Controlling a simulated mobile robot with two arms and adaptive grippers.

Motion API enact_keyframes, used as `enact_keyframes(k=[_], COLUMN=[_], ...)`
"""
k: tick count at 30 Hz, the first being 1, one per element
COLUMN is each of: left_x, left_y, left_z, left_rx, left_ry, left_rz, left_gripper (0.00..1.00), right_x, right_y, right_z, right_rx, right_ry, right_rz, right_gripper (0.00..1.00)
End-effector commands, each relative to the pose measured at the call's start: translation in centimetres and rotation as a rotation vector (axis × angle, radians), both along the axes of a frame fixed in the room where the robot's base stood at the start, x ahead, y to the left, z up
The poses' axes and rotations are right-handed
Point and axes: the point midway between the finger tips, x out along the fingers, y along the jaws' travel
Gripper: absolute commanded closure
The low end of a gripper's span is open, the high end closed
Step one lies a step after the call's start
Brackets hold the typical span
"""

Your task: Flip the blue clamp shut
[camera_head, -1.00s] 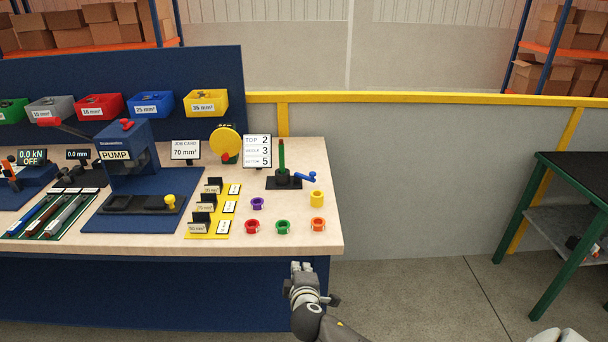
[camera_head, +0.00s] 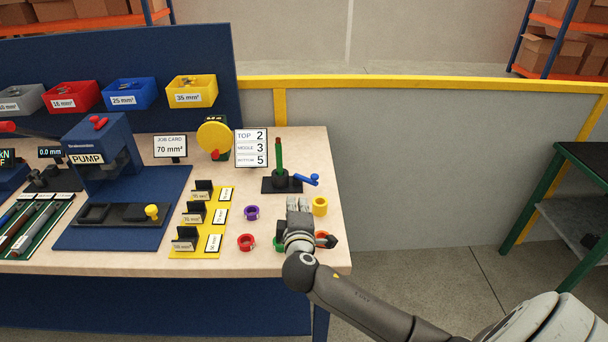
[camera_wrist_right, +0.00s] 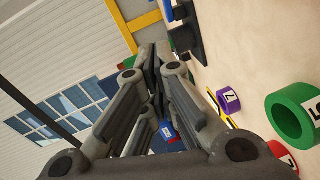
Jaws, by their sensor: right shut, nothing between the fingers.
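The blue clamp (camera_head: 306,180) is a small blue lever sticking out to the right of a black base (camera_head: 270,187) that carries an upright green post (camera_head: 279,156). In the right wrist view the blue part (camera_wrist_right: 168,12) shows at the top, beside the black base (camera_wrist_right: 188,35). My right gripper (camera_head: 299,204) is shut and empty over the table's right part, in front of the clamp and apart from it. Its closed fingers (camera_wrist_right: 154,52) also show in the right wrist view. My left gripper is out of view.
A purple ring (camera_head: 251,212), a red ring (camera_head: 246,242) and a yellow ring (camera_head: 320,206) stand around my right gripper. The gripper partly hides a green ring (camera_head: 278,244) and an orange ring. A number sign (camera_head: 251,148) stands left of the post. The table ends just right of the yellow ring.

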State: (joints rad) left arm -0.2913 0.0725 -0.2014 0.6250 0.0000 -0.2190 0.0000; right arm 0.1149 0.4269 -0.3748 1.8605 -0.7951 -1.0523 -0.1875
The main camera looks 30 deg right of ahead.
Motion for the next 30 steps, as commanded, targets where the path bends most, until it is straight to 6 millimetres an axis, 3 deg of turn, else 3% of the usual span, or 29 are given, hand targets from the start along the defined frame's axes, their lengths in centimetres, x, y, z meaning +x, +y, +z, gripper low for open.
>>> enact_keyframes(k=[5,14,22,30], left_x=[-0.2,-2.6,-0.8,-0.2], left_y=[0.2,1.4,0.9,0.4], left_z=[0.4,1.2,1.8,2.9], left_rx=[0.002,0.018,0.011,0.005], left_ry=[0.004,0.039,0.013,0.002], left_rz=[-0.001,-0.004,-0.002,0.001], left_gripper=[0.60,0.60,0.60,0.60], right_x=[1.4,5.4,8.6,9.3], right_y=[-0.8,-3.1,-5.0,-8.1], right_z=[-0.1,-0.9,-1.6,-2.5], right_rx=[-0.004,-0.002,-0.001,0.000], right_ry=[0.000,0.000,0.001,0.001], right_rz=[0.000,-0.001,-0.001,0.001], right_gripper=[1.00,1.00,1.00,1.00])
